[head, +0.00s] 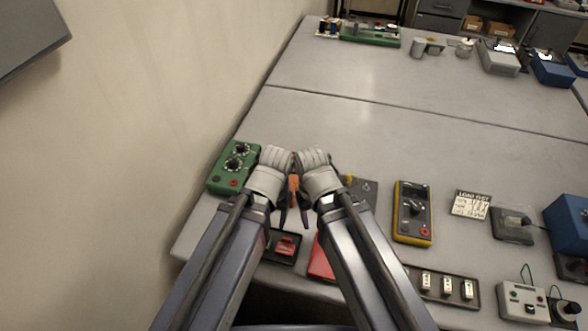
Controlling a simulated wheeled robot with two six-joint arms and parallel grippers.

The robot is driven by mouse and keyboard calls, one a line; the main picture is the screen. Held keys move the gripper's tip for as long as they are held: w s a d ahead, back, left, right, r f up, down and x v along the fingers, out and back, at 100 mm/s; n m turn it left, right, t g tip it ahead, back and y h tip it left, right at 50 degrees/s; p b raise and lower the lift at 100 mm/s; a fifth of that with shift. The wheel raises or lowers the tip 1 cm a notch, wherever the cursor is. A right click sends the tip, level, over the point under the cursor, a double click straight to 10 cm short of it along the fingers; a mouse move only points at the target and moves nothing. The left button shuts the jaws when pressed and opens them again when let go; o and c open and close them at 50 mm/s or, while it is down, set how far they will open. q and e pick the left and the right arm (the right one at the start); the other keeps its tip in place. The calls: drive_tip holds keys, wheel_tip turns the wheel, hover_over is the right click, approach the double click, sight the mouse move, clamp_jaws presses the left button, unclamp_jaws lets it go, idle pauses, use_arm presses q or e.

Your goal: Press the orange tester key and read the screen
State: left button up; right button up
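My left gripper (275,158) and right gripper (313,159) are side by side, close together, over the near left part of the workbench. A small orange piece (294,187) shows in the gap between them. It is mostly covered, so I cannot tell whether it is the tester key or whether a gripper touches it. A red object (320,260) is partly hidden by my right arm. A yellow-edged meter (413,212) with a dark face and a dial stands right of my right gripper. I see no readable screen text. The finger openings are hidden.
A green box (235,166) with two dials lies left of my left gripper. A dark tray (283,259) holds a red part. A "LOAD TEST" card (470,204), switch strip (442,287) and blue box (570,222) lie right. The bench middle (400,130) is clear.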

clamp_jaws()
idle(0.5)
idle(1.3)
